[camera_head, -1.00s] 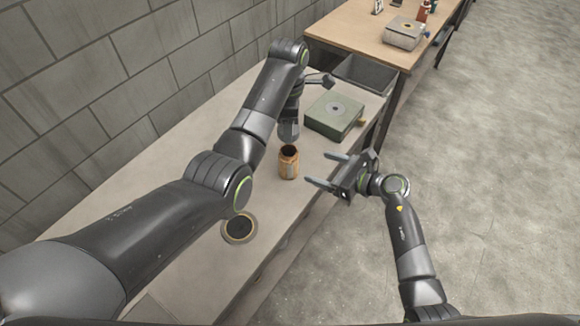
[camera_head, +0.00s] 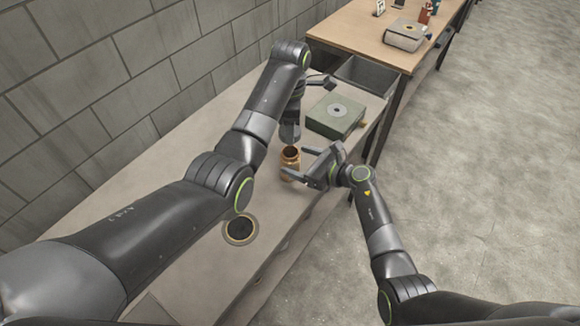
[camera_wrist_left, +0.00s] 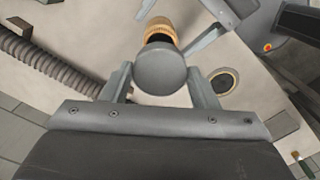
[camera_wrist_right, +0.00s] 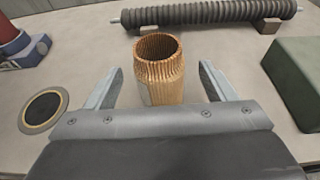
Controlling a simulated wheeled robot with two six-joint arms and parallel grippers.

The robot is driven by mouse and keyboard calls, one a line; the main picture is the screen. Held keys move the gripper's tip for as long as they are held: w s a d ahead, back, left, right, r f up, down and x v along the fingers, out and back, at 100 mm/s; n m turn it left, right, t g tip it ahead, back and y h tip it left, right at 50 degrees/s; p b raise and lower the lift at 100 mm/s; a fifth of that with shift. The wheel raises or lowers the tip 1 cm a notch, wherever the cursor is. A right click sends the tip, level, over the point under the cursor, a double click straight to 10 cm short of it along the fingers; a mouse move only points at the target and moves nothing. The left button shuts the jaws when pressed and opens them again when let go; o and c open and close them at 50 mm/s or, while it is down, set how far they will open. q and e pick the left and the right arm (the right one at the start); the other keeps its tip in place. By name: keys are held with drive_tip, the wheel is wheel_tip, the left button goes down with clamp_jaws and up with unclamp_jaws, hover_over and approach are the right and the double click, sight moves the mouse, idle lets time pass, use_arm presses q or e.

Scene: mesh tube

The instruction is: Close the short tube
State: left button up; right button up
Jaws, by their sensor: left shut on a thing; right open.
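The short tube (camera_head: 289,163), a copper-coloured pleated cylinder with an open top, stands upright on the workbench. In the right wrist view, the short tube (camera_wrist_right: 160,82) stands between the open fingers of my right gripper, with a gap on both sides. My right gripper (camera_head: 307,163) reaches it from the right in the head view. My left gripper (camera_head: 289,136) points down above the tube. It is shut on a round grey cap (camera_wrist_left: 161,71), seen in the left wrist view. There the cap overlaps part of the tube's dark opening; they appear apart.
A dark ring-like disc (camera_head: 240,229) lies flat on the bench. A green box (camera_head: 335,116) stands behind the tube, with a grey bin (camera_head: 366,75) beyond. A long ribbed tube (camera_wrist_right: 205,12) lies along the back on brown blocks. A wooden table (camera_head: 370,35) stands farther off.

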drive_tip(key=shift+x, duration=1.8)
drive_tip(key=c, duration=1.4)
use_arm(q)
drive_tip(key=shift+f, duration=2.45)
use_arm(e)
drive_tip(key=shift+c, duration=0.4)
